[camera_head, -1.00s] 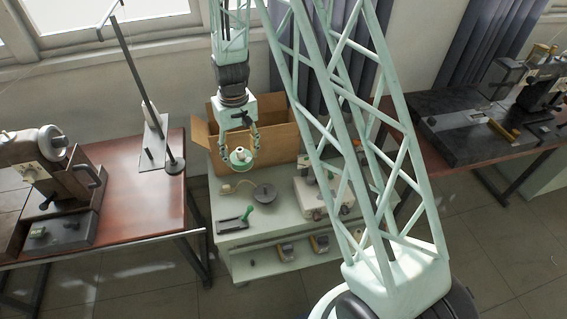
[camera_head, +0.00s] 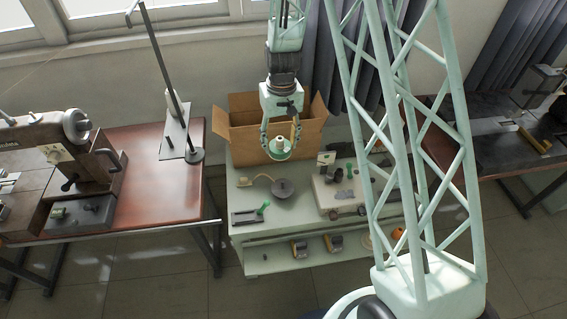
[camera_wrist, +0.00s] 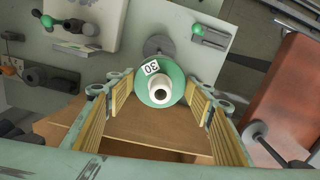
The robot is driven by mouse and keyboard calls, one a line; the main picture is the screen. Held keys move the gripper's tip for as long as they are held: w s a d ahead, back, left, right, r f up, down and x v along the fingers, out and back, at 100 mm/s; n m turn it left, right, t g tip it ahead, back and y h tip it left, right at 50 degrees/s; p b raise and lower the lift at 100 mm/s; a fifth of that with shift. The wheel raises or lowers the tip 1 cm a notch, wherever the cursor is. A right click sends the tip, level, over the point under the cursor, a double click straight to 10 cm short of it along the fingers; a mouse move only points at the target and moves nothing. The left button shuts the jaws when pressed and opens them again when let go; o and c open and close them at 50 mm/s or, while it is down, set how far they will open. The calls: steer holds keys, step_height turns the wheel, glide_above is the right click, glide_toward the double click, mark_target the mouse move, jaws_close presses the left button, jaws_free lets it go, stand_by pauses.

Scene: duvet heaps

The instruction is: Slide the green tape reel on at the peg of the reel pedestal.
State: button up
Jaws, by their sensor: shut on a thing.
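The green tape reel (camera_head: 279,151), a green disc with a pale hub and a white label reading 30, is held between the fingers of my gripper (camera_head: 281,142). In the wrist view the reel (camera_wrist: 142,90) sits between the yellow finger pads of my gripper (camera_wrist: 158,92), its hub facing the camera. A dark round disc on the cabinet top, which looks like the reel pedestal (camera_head: 283,189), lies below and apart from the reel. In the wrist view the reel partly covers this pedestal (camera_wrist: 155,43); its peg is not clear.
An open cardboard box (camera_head: 235,137) stands close behind my gripper on the pale cabinet (camera_head: 300,225). A small green-handled tool (camera_head: 246,214) and a pale machine (camera_head: 340,195) flank the disc. A brown table (camera_head: 135,205) with a tall stand (camera_head: 162,70) is at left.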

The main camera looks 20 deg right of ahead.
steer(key=f+b, duration=0.1)
steer(key=b, duration=0.1)
steer(key=s+f+n+b, duration=0.1)
steer(key=f+b, duration=0.1)
steer(key=f+n+b, duration=0.1)
steer(key=f+b, duration=0.1)
steer(key=shift+s, duration=0.35)
steer(key=f+b, duration=0.1)
steer(key=s+f+n+b, duration=0.1)
steer(key=b, duration=0.1)
steer(key=shift+s+f+n, duration=0.1)
steer(key=shift+f+n, duration=0.2)
steer(key=shift+f, duration=0.1)
steer(key=shift+f+b, duration=0.1)
steer(key=shift+b, duration=0.3)
steer(key=b, duration=0.4)
glide_above(283, 182)
steer(key=shift+f, duration=2.75)
steer(key=shift+f+b, duration=1)
steer(key=shift+f, duration=0.65)
stand_by(1.1)
